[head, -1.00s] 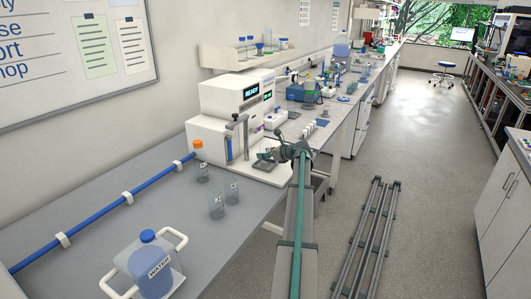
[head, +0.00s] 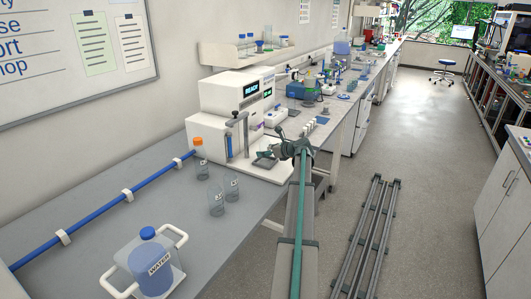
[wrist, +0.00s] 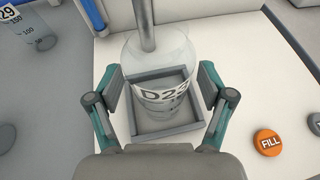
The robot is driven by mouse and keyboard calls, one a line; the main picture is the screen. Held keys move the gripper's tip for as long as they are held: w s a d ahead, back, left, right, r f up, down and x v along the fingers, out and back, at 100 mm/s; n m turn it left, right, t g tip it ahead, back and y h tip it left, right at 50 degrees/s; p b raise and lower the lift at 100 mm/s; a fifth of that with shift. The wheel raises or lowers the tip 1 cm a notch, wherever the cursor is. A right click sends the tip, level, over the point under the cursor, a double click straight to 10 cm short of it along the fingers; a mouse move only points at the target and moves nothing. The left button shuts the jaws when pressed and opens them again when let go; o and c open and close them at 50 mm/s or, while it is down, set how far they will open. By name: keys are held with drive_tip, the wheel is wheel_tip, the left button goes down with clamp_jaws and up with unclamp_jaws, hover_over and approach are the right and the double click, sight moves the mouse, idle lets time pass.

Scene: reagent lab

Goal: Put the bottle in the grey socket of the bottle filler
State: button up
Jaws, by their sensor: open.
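In the wrist view, a clear bottle (wrist: 160,58) with a label reading "D23" stands below a grey nozzle tube (wrist: 145,22). Its lower part appears inside the square grey socket (wrist: 191,112) of the bottle filler. My gripper (wrist: 159,80) is open, with one finger on each side of the bottle and a visible gap to it. In the head view, my gripper (head: 286,148) is at the front of the white bottle filler (head: 222,95), by the socket area. The bottle cannot be made out clearly there.
An orange FILL button (wrist: 268,142) lies right of the socket on the white base. Several clear vessels (head: 216,203) stand on the grey bench left of the filler. A water container (head: 152,268) is at the near end. A blue pipe (head: 95,212) runs along the wall.

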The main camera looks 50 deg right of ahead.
drive_tip(key=b+v, duration=0.2)
drive_tip(key=v, duration=0.9)
drive_tip(key=shift+s, duration=0.3)
